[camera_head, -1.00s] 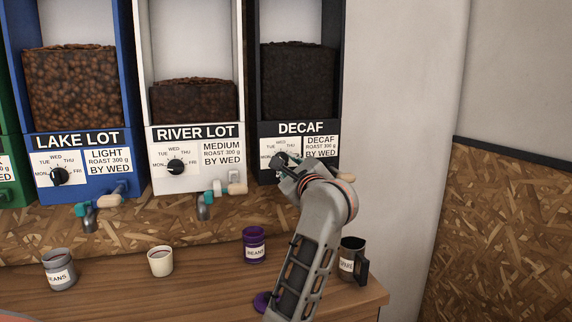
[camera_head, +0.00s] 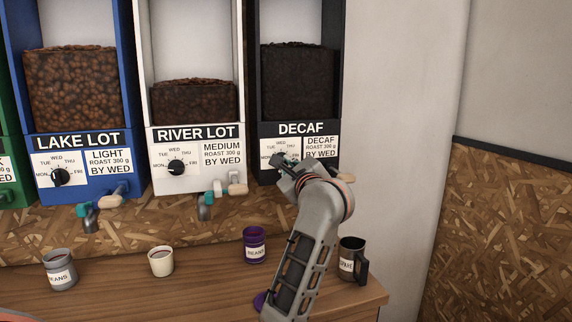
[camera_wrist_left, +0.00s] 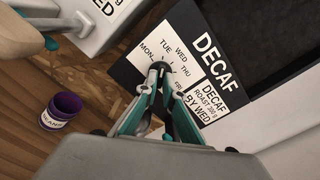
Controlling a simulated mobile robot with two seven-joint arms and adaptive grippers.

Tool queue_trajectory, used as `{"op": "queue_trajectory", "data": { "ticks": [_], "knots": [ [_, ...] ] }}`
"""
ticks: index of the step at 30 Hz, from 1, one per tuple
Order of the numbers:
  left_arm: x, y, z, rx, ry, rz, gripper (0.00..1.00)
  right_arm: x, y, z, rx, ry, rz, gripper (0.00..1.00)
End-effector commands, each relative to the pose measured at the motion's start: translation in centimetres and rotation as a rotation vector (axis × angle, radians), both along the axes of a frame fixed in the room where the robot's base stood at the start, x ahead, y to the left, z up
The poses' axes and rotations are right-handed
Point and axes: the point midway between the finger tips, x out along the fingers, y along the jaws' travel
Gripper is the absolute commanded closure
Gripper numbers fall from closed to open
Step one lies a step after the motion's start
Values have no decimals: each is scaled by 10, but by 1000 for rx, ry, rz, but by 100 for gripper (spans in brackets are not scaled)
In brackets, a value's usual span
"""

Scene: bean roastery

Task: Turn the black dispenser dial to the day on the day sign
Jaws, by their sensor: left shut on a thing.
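The black dispenser (camera_head: 262,150) labelled DECAF stands at the right of the row, with dark beans in its window. Its white dial plate (camera_head: 268,146) reads MON, TUE, WED, THU and FRI around the dial; the plate also shows in the left wrist view (camera_wrist_left: 150,60). My left gripper (camera_wrist_left: 160,70) is at this plate, its fingers shut on the round black dial (camera_wrist_left: 159,66). In the head view my left gripper (camera_head: 283,163) covers most of the dial, and the pointer's direction cannot be told. No separate day sign is seen. My right gripper is not in view.
A white RIVER LOT dispenser (camera_head: 155,183) and a blue LAKE LOT one (camera_head: 75,190) stand to the left, with taps below. On the counter (camera_head: 200,292) are a grey mug (camera_head: 59,268), white cup (camera_head: 161,261), purple cup (camera_head: 254,245) and black mug (camera_head: 352,260).

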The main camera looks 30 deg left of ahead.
Motion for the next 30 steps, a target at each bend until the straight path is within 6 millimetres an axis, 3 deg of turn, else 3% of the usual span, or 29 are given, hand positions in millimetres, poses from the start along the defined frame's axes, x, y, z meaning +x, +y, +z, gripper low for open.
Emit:
{"op": "queue_trajectory", "data": {
  "ticks": [11, 30],
  "knots": [
    [-1, 0, 3, 174, 207, 0, 100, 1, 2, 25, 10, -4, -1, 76],
    [-1, 0, 1, 570, 673, -3, 100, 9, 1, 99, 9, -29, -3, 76]
  ]
}}
